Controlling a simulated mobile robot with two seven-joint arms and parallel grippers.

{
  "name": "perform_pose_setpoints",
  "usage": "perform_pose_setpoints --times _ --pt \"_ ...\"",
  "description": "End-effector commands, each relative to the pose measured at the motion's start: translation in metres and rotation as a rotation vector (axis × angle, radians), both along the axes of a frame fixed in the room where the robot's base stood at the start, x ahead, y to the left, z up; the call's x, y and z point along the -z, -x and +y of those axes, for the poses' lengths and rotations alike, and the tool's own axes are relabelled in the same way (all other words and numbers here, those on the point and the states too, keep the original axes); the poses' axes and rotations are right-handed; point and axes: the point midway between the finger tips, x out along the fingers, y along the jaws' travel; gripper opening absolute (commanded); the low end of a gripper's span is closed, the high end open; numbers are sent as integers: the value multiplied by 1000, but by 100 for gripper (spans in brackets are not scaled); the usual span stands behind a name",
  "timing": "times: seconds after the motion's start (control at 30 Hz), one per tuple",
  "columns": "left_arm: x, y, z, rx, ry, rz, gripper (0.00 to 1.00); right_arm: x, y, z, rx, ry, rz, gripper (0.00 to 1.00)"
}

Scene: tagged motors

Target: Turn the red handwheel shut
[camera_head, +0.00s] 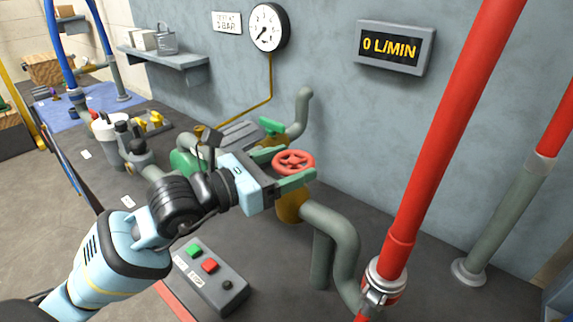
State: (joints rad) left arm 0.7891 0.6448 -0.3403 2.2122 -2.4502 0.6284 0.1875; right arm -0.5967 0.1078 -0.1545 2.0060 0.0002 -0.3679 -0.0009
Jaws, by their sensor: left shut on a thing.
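The red handwheel (293,162) is a small spoked wheel on top of a brass valve body (290,206), right of the picture's middle. My left gripper (295,163), a light blue head with green fingers, comes in from the left. Its fingers lie on either side of the wheel's rim and are shut on it. The near finger hides part of the valve below. A grey pipe (340,235) bends down from the valve. The wall display (391,48) reads 0 L/MIN. My right gripper is not in view.
A green pump or motor (186,160) stands behind my left arm. A button box (212,275) with green, red and black buttons sits in front. A thick red pipe (449,130) rises at the right. A round gauge (268,27) and a shelf (170,60) are on the wall.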

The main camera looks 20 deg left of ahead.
Motion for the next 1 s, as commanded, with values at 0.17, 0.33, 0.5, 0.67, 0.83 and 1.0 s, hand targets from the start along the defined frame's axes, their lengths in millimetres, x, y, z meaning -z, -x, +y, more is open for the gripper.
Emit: perform_pose_setpoints --times 0.17,0.33,0.5,0.67,0.83,1.0 --pt "2 -1 2 51 -1 1 46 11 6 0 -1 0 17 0" --pt "4 -3 3 126 -1 1 46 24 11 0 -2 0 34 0" --pt "4 -4 4 211 0 -1 46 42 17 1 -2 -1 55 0" --pt "4 -5 5 290 0 -3 46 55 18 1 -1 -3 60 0" --pt "3 -6 5 366 2 -4 46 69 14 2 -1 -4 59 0" --pt "2 -6 5 427 0 -4 46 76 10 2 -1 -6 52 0"
